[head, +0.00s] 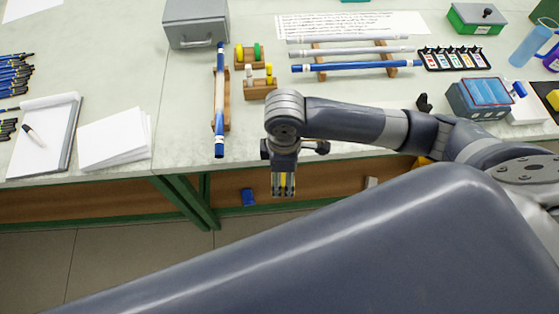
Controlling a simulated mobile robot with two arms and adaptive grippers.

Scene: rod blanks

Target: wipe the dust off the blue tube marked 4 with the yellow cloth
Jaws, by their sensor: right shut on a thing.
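A blue tube (219,140) lies on a wooden rest (227,105) left of centre, its near end by the table's front edge. Its middle stretch looks whitish, like dust. Another blue tube (345,67) lies across a wooden rack at the back right. I cannot read a 4 on either tube. My right gripper (284,188) points down just off the table's front edge, right of the first tube and apart from it. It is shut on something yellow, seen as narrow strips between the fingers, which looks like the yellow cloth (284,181). My left gripper is not in view.
Two pale tubes (350,51) share the rack (384,49). Small wooden holders (260,90) with coloured pieces stand right of the first blue tube. A grey metal box (195,25) is behind it. Paper (115,139) and a clipboard (45,135) lie to the left.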

